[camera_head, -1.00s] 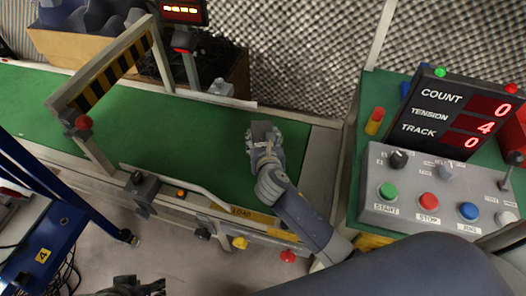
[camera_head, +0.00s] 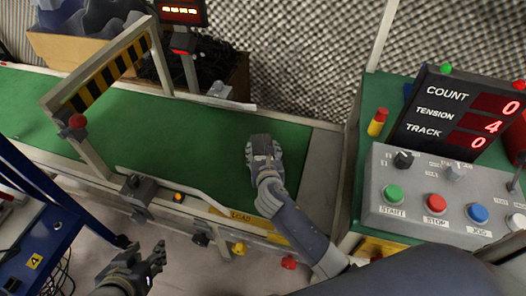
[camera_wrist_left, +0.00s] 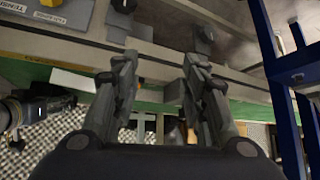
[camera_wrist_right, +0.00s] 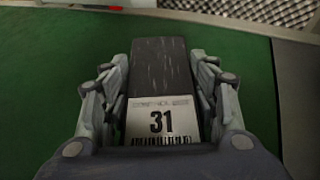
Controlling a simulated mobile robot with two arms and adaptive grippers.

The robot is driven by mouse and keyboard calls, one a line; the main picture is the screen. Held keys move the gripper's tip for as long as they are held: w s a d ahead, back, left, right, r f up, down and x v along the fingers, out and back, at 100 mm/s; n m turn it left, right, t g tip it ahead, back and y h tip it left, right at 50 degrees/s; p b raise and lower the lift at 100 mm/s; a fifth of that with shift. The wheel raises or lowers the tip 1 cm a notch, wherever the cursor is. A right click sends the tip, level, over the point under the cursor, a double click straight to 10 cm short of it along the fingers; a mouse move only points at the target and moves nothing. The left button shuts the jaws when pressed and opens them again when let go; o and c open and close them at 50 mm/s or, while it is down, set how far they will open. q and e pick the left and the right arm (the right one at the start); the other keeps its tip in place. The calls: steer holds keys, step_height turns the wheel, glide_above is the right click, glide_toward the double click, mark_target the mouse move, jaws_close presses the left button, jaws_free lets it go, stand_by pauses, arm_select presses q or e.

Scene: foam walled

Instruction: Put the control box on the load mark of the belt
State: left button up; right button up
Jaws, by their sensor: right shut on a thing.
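The control box (camera_head: 260,141) is a dark grey block with a white label reading 31, which shows in the right wrist view (camera_wrist_right: 160,75). It is over the right end of the green belt (camera_head: 215,130). My right gripper (camera_head: 265,158) is shut on it, with a finger on each side in the right wrist view (camera_wrist_right: 158,85). I cannot tell whether the box touches the belt. A yellow LOAD label (camera_head: 241,216) is on the belt's near edge; any mark under the box is hidden. My left gripper (camera_head: 153,262) is open and empty, in front of the conveyor.
A striped gate (camera_head: 112,77) spans the belt on the left. A control panel (camera_head: 440,195) with buttons and a red-digit display (camera_head: 462,115) stands at right. A blue frame (camera_head: 50,235) is at lower left. The belt between gate and box is clear.

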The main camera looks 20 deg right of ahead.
steer(key=o, duration=1.3)
steer(key=shift+f, duration=0.15)
steer(key=shift+r, duration=0.2)
steer(key=p+v, duration=0.2)
steer(key=v, duration=0.3)
steer(key=shift+s+r, duration=0.15)
steer(key=shift+s, duration=0.15)
arm_select(q)
steer(key=s+a+f+g+y+p, duration=0.1)
steer(key=s+g, duration=0.3)
steer(key=s, duration=0.4)
steer(key=shift+s+a+p, duration=0.35)
steer(key=shift+a, duration=0.5)
arm_select(e)
steer(key=shift+v, duration=3.2)
steer(key=shift+a, duration=0.1)
